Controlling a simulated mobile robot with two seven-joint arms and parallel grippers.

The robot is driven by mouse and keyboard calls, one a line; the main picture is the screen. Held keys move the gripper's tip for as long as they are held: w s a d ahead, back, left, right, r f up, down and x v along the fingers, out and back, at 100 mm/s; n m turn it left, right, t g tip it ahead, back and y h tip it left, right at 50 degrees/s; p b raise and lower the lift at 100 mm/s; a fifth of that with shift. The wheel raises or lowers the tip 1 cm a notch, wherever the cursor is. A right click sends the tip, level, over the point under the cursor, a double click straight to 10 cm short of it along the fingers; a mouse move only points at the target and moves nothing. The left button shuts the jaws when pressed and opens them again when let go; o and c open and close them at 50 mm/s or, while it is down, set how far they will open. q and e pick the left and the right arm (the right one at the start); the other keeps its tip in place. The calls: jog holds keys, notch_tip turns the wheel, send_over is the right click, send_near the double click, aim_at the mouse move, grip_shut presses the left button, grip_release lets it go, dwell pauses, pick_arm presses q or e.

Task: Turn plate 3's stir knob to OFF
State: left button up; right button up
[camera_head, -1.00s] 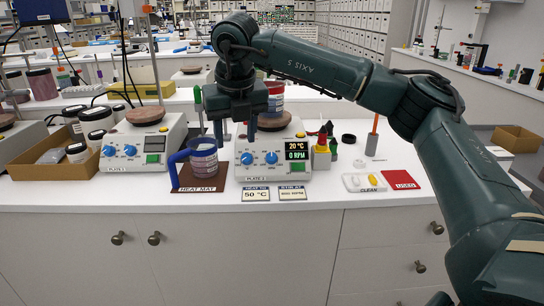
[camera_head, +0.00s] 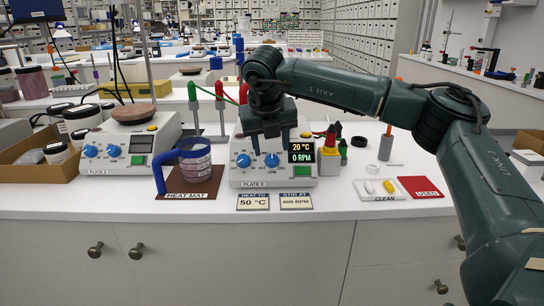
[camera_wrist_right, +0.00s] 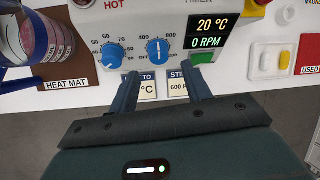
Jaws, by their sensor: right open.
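Plate 3 (camera_head: 235,181) is a white hot plate with two blue knobs on its front. Its stir knob (camera_head: 271,160) is the right one; it also shows in the wrist view (camera_wrist_right: 157,51), its white mark about upright. The heat knob (camera_head: 243,160) is just left of it. The display (camera_head: 301,152) reads 20 °C and 0 RPM. My right gripper (camera_head: 271,148) is open in front of the panel. In the wrist view its fingertips (camera_wrist_right: 160,72) lie left and right below the stir knob, with nothing between them; contact cannot be told. My left gripper is out of view.
A blue-handled mug (camera_head: 196,160) stands on the brown heat mat (camera_head: 210,192), close left of plate 3. Another hot plate (camera_head: 100,168) is farther left.

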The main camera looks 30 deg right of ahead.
aim_at(272, 159)
jog(key=shift+x, duration=2.35)
jog(key=c, duration=1)
